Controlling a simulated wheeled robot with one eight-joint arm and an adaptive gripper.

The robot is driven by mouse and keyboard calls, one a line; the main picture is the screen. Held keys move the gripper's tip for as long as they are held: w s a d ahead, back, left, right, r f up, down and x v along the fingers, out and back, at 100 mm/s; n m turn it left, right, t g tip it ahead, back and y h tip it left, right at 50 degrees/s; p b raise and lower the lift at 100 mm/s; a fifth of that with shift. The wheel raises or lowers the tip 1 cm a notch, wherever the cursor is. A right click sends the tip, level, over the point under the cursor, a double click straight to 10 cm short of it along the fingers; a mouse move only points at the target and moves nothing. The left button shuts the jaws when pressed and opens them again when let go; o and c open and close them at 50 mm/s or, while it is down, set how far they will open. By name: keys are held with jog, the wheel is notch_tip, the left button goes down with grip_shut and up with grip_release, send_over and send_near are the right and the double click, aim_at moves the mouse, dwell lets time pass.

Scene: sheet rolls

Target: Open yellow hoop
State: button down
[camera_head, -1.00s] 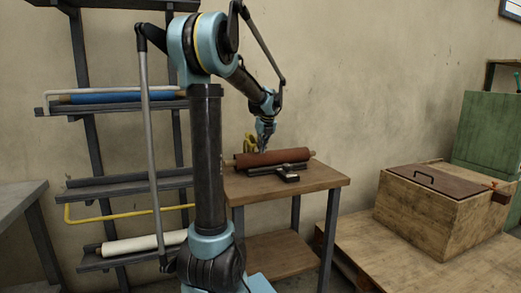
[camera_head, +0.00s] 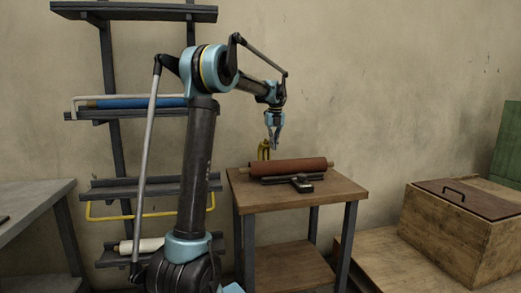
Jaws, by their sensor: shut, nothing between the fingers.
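The yellow hoop (camera_head: 110,217) is a thin bar at the middle shelf (camera_head: 107,189) of the rack on the left. It hangs below the shelf's front edge, and my arm hides part of it. No roll shows on that shelf. My gripper (camera_head: 275,147) is shut and empty, pointing down above the brown roll (camera_head: 298,165) on the wooden table. It is well to the right of the hoop and higher, with a small gap above the roll.
A white roll (camera_head: 142,245) lies on the lower shelf. The brown roll rests on a dark holder on the wooden table (camera_head: 336,190); a yellow object (camera_head: 262,152) stands behind. A wooden box (camera_head: 450,232) stands right.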

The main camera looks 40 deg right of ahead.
jog(key=shift+w+d+r, duration=0.2)
jog(key=shift+w, duration=0.4)
jog(key=shift+w+d+r, duration=0.15)
jog(key=shift+w+d, duration=0.1)
jog(key=shift+w, duration=0.4)
jog(key=shift+w+d+r, duration=0.2)
jog(key=shift+w, duration=0.4)
jog(key=shift+s, duration=0.1)
notch_tip(320, 180, up, 9)
jog(key=w, duration=0.2)
jog(key=shift+w+d, duration=0.15)
jog(key=shift+d, duration=0.2)
jog(key=shift+r, duration=0.1)
